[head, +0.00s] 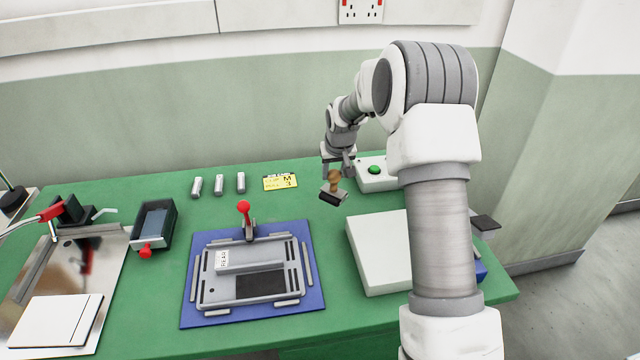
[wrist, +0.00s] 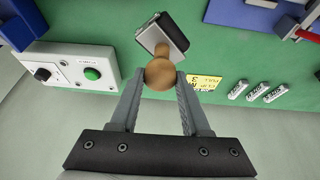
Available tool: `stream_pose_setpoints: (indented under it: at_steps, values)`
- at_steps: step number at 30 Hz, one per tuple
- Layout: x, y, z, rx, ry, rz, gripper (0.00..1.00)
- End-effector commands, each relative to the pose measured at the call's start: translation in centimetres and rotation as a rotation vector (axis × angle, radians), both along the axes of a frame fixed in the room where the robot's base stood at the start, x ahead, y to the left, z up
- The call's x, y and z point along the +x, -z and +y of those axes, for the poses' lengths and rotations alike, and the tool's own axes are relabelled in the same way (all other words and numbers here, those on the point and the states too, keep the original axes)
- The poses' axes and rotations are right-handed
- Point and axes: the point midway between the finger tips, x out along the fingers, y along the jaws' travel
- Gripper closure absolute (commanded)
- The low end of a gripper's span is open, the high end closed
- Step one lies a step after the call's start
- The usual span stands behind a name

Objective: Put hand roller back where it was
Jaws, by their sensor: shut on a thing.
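The hand roller has a wooden handle and a dark roller head, and shows in the head view (head: 333,190) and the wrist view (wrist: 170,38). My gripper (head: 338,168) is shut on its wooden handle, with the two fingers on either side of the knob in the wrist view (wrist: 160,80). The roller hangs with its head downward over the back right part of the green table. Whether the head touches the table cannot be told. The spot where it stood before cannot be told from these frames.
A control box with a green button (head: 375,173) is just right of the roller. A white box (head: 378,255) lies in front. A blue-based fixture (head: 200,318) with a red-knobbed lever (head: 244,208) stands front left.

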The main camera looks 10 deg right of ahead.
Motion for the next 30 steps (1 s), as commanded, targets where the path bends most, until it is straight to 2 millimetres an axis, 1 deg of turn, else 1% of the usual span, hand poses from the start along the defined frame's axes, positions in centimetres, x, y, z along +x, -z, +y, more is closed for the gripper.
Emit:
stream_pose_setpoints:
  at_steps: [1,6,12,17,20,24,26,30]
  values:
    - [0.9,0.4,0.5,0.000,-0.002,-0.002,1.00]
    - [3.4,2.0,1.8,-0.001,-0.002,-0.003,1.00]
    - [5.2,3.2,2.7,0.000,-0.001,-0.004,1.00]
    - [5.5,3.7,2.9,-0.001,0.000,-0.004,1.00]
    - [5.4,4.7,2.9,0.000,0.000,0.000,1.00]
    - [5.4,6.7,2.9,0.000,0.001,0.000,1.00]
    - [5.4,7.3,2.8,-0.001,0.001,-0.002,1.00]
    - [5.5,7.5,2.8,-0.001,0.001,-0.004,1.00]
